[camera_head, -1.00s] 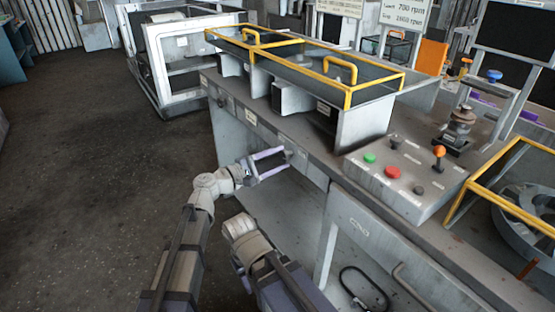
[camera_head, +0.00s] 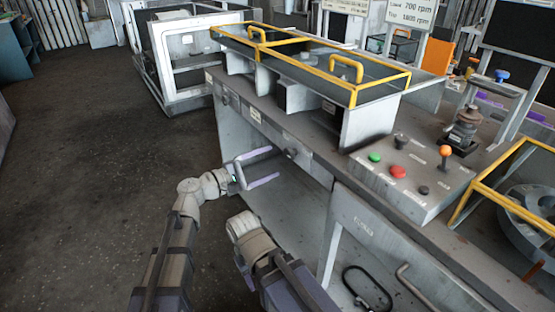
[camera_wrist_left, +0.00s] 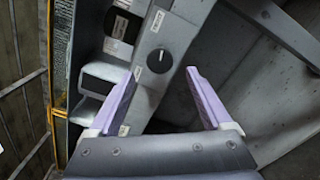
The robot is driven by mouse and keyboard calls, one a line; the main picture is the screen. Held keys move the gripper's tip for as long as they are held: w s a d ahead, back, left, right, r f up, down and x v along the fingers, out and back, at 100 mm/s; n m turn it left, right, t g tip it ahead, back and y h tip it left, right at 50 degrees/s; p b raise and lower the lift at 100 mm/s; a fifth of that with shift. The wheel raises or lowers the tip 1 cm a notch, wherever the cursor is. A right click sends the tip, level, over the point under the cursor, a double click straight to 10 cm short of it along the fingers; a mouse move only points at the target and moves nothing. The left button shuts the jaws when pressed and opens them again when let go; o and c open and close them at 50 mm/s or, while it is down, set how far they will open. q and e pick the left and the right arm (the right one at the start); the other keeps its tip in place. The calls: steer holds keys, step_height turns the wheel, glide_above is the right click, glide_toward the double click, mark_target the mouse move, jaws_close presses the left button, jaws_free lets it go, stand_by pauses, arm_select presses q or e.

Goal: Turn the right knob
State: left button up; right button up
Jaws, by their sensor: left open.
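The right knob (camera_head: 291,153) is a small dark round knob on the front face of the grey workbench. In the left wrist view the knob (camera_wrist_left: 159,61) is dark with a light pointer line and shows beyond the gap between the fingertips. My left gripper (camera_head: 276,163) is open and empty, just left of the knob and apart from it. Its two pale purple fingers also show in the left wrist view (camera_wrist_left: 162,73). Another dark knob (camera_head: 224,99) sits farther left on the same front face.
A yellow-framed guard (camera_head: 355,88) stands on the bench above the knobs. A control box with a green button (camera_head: 375,157), a red button (camera_head: 398,172) and an orange-topped lever (camera_head: 445,152) sits to the right. Open floor (camera_head: 90,200) lies to the left.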

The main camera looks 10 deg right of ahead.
arm_select(q)
steer(key=shift+v, duration=1.2)
